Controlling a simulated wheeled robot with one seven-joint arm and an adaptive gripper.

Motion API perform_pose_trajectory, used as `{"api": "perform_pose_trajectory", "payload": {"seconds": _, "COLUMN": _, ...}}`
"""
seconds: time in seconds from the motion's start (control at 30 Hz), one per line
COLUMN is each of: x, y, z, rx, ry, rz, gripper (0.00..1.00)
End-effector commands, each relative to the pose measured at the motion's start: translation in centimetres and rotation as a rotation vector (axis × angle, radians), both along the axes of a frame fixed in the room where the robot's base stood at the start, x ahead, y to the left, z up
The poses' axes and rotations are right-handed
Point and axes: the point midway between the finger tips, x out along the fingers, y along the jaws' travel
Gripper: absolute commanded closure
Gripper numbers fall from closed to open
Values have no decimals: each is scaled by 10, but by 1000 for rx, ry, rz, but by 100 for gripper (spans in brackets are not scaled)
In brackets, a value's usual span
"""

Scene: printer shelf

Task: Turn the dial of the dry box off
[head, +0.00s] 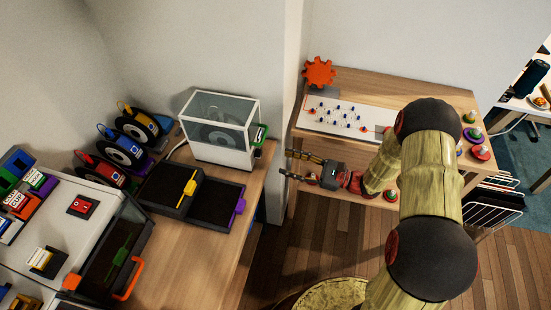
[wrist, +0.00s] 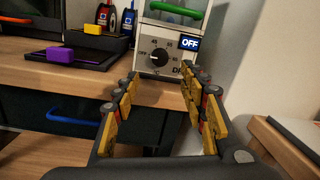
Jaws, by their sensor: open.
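The dry box (head: 215,153) is a white box with clear panels and a spool inside, at the right end of the left bench. In the wrist view, its front panel carries a dark round dial (wrist: 157,58) with a scale around it and "OFF" printed at its left. I cannot read clearly where the dial points. A dark sign (wrist: 190,43) beside it shows "OFF". My gripper (head: 288,163) is open and empty, to the right of the box in the head view. In the wrist view its fingers (wrist: 160,76) are spread below and in front of the dial, apparently apart from it.
A green handle (wrist: 175,11) sits above the dial. Black trays with a yellow tab (head: 190,187) and a purple tab (head: 239,206) lie left of the box. A wall stands close on the right, and a second wooden table (head: 345,83) is beyond it.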

Motion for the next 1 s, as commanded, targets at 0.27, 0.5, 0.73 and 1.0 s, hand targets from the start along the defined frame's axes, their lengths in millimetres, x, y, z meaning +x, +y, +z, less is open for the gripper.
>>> {"api": "perform_pose_trajectory", "payload": {"seconds": 0.27, "x": -12, "y": -31, "z": -2, "rx": 0, "ry": 0, "rz": -2, "gripper": 57}}
{"api": "perform_pose_trajectory", "payload": {"seconds": 0.5, "x": -14, "y": -33, "z": -3, "rx": 0, "ry": 0, "rz": 1, "gripper": 57}}
{"api": "perform_pose_trajectory", "payload": {"seconds": 0.73, "x": -14, "y": -33, "z": -3, "rx": 0, "ry": 0, "rz": 0, "gripper": 57}}
{"api": "perform_pose_trajectory", "payload": {"seconds": 1.0, "x": -19, "y": -30, "z": -17, "rx": -46, "ry": 27, "rz": 22, "gripper": 57}}
